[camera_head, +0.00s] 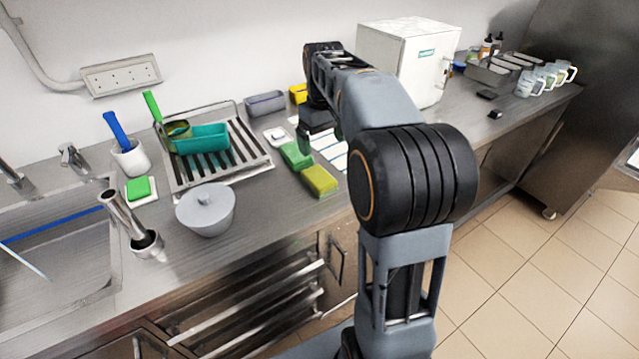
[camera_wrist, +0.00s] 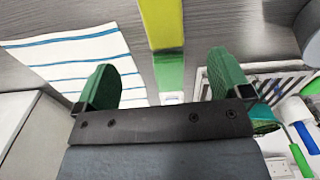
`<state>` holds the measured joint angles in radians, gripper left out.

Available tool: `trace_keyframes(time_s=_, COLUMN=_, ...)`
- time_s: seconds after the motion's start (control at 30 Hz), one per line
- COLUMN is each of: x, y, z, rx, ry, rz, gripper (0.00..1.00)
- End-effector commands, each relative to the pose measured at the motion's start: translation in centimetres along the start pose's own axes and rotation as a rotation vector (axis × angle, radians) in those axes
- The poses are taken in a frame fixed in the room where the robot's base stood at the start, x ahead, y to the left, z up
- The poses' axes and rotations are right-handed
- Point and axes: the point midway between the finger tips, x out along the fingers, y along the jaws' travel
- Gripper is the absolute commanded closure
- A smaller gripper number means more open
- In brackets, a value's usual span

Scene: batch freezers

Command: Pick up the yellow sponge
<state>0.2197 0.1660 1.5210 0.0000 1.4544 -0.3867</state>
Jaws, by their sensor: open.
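The yellow sponge (camera_head: 319,180) lies on the steel counter near its front edge. A green sponge (camera_head: 296,155) lies just behind it. In the wrist view the yellow sponge (camera_wrist: 162,22) is at the top centre, beyond the fingertips, with the green sponge (camera_wrist: 169,72) between the two fingers. My gripper (camera_wrist: 162,80) is open and empty, with green fingers apart. In the head view my gripper (camera_head: 318,136) is partly hidden by my arm, above the counter by the green sponge.
A striped cloth (camera_head: 331,150) lies right of the sponges. A drying rack (camera_head: 250,165) with a teal container (camera_head: 203,139) and a grey lidded bowl (camera_head: 206,211) stand to the left. A white box (camera_head: 400,58) stands behind my arm. A small white dish (camera_head: 278,135) is behind the green sponge.

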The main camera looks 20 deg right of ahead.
Motion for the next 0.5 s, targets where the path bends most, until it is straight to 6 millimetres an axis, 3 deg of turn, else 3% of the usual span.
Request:
trace_keyframes(time_s=0.2, x=4.2, y=0.0, z=0.0, rx=-0.001, ry=-0.004, rz=-0.002, gripper=0.04)
trace_keyframes(time_s=0.5, x=7.0, y=0.0, z=-0.1, rx=-0.001, ry=-0.001, rz=0.000, gripper=0.04)
